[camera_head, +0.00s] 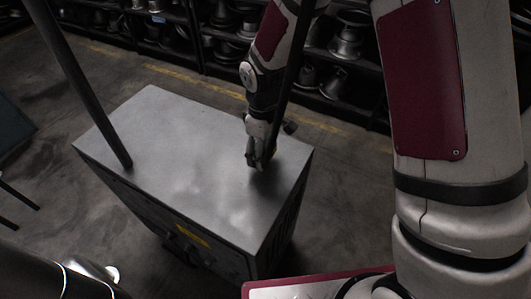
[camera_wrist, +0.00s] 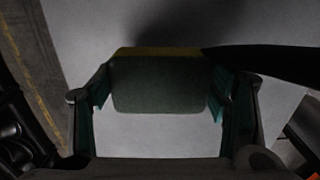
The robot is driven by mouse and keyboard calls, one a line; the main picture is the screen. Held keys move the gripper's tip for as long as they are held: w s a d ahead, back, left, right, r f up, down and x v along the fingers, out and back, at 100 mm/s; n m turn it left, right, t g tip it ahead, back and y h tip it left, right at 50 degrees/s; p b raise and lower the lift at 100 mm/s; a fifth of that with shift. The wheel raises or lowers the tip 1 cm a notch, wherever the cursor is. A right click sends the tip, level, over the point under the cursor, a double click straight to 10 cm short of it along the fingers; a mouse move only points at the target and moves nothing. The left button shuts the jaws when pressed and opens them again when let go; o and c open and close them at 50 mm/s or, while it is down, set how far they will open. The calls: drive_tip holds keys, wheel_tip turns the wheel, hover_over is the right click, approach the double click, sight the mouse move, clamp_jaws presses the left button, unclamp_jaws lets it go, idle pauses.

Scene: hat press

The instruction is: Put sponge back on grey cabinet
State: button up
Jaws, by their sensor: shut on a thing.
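The sponge (camera_wrist: 157,86) is dark green with a yellow strip along its far edge and shows between my fingers in the wrist view. My gripper (camera_head: 259,162) is shut on it, a finger pad on each side. The grey cabinet (camera_head: 190,165) is a metal box with a flat top. In the head view my gripper points down over the right part of this top, and the sponge cannot be made out there. The top also lies below the sponge in the wrist view (camera_wrist: 85,25). I cannot tell whether the sponge touches it.
The rest of the cabinet top looks bare. Dark poles cross the head view in front of the cabinet and my arm. Shelves (camera_head: 345,68) with metal hat moulds stand at the back. A yellow line (camera_head: 185,78) runs along the concrete floor.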

sight(266, 154)
drive_tip(key=shift+w+d+f, duration=0.1)
drive_tip(key=shift+w+d, duration=0.2)
drive_tip(key=shift+w, duration=0.5)
drive_tip(key=shift+s+f, duration=0.1)
drive_tip(key=shift+f, duration=1.6)
drive_tip(key=shift+f, duration=0.15)
drive_tip(key=o, duration=1)
drive_tip(key=shift+o, duration=0.2)
